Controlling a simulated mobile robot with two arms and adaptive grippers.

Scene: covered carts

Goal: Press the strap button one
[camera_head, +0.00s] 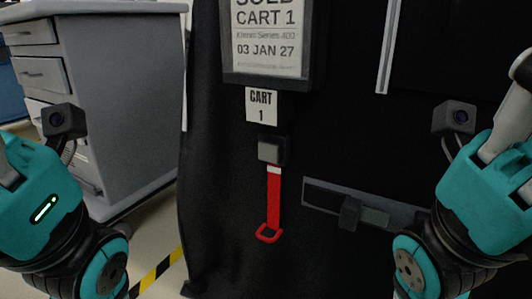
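The strap button (269,151) is a grey block in a dark housing on the front of the black-covered cart (225,190). A red strap (274,195) hangs straight down from it and ends in a red loop (268,235). A white label reading "CART 1" (261,105) is just above the button. My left arm is at the left edge and my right arm at the right edge, both apart from the button. Neither gripper's fingers show in this view.
A framed sign (268,38) reading "CART 1" and "03 JAN 27" hangs above the label. A grey bar with a dark clip (350,211) is right of the strap. A grey drawer cabinet (120,100) stands at left. Yellow-black floor tape (160,270) runs beside the cart.

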